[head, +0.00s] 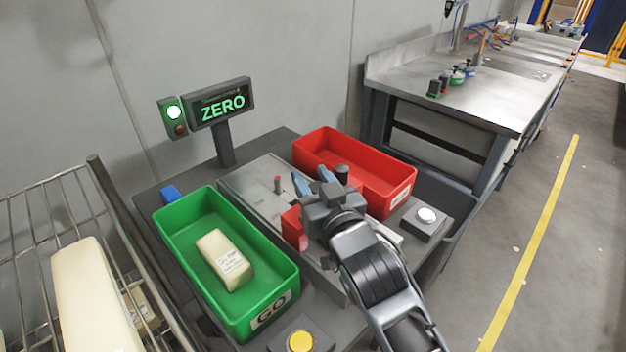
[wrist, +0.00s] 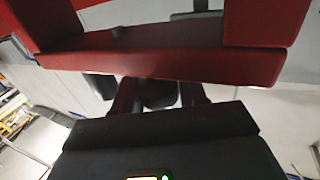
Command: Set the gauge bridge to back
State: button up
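My gripper (head: 314,180) is over the grey gauge plate (head: 250,186), its two blue fingertips apart with no object seen between them in the head view. A red block (head: 292,226), which looks like part of the gauge bridge, shows at the left of my gripper; my wrist hides the rest. In the wrist view a wide dark-red bar (wrist: 160,62) with raised ends fills the top, close to my gripper (wrist: 160,98). A dark rounded thing lies between the fingers there; I cannot tell whether they touch it. The display (head: 222,105) reads ZERO, with a green lamp lit.
A green bin (head: 176,250) with a pale labelled block (head: 224,260) stands left of the plate, a red bin (head: 318,143) behind it. A white button (head: 427,215) is at right, a yellow button (head: 300,341) in front. A wire rack (head: 40,192) stands far left.

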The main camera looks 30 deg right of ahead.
jog(key=shift+r, duration=0.1)
grip_shut()
jog(key=shift+r, duration=0.1)
jog(key=w+a+b, duration=0.4)
jog(key=w+b, duration=0.3)
jog(key=w, duration=0.6)
jog(key=shift+r, duration=0.2)
jog(key=shift+a, duration=0.1)
jog(key=shift+o, duration=0.9)
grip_release()
jog(key=shift+s, duration=0.1)
jog(key=shift+o, duration=1)
jog(key=shift+f, duration=0.3)
jog(key=s, duration=0.7)
jog(key=shift+s+a+b, duration=0.3)
jog(key=shift+s+b, duration=0.1)
jog(key=shift+b, duration=0.05)
